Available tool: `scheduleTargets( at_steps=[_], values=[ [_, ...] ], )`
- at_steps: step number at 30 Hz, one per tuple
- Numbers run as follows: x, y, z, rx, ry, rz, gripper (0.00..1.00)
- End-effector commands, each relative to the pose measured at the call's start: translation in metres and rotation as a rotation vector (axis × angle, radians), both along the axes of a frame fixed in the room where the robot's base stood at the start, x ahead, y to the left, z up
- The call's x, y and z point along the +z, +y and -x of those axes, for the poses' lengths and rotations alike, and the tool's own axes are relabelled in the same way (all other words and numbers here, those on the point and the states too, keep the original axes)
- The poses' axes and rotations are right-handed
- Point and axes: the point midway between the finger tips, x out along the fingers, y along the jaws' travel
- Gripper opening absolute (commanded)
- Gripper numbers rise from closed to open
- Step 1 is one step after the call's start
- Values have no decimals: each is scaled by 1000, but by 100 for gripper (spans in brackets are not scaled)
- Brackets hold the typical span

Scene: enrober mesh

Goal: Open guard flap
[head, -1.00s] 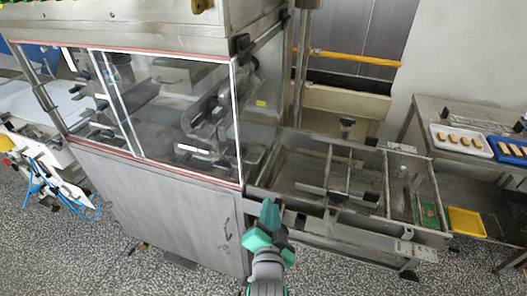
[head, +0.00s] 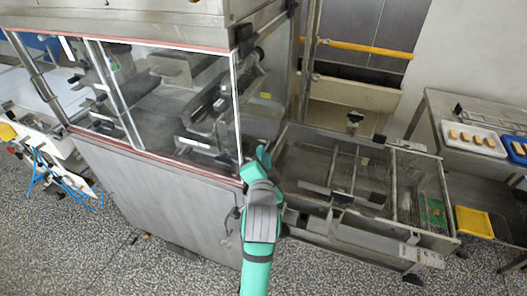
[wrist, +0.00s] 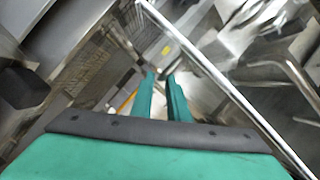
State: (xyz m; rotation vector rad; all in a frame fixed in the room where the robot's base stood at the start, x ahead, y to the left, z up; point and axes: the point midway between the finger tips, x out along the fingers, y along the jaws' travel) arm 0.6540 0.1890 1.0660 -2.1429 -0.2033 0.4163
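The guard flap appears to be the clear, white-edged panel (head: 185,100) on the front of the steel enrober. It looks closed, but I cannot make out a handle or which edge is hinged. That view is blurred.
An open steel mesh conveyor frame (head: 345,200) extends to the right of the enrober. A side table holds a white tray (head: 448,137) of small bars. A yellow tray (head: 474,222) sits lower right. Speckled floor (head: 120,245) is free in front.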

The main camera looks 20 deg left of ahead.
Motion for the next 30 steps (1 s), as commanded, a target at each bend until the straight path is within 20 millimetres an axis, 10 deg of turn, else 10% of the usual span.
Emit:
scheduleTargets(
  at_steps=[30],
  values=[
    [-7,9,-28,0,-1,2,0]
  ],
)
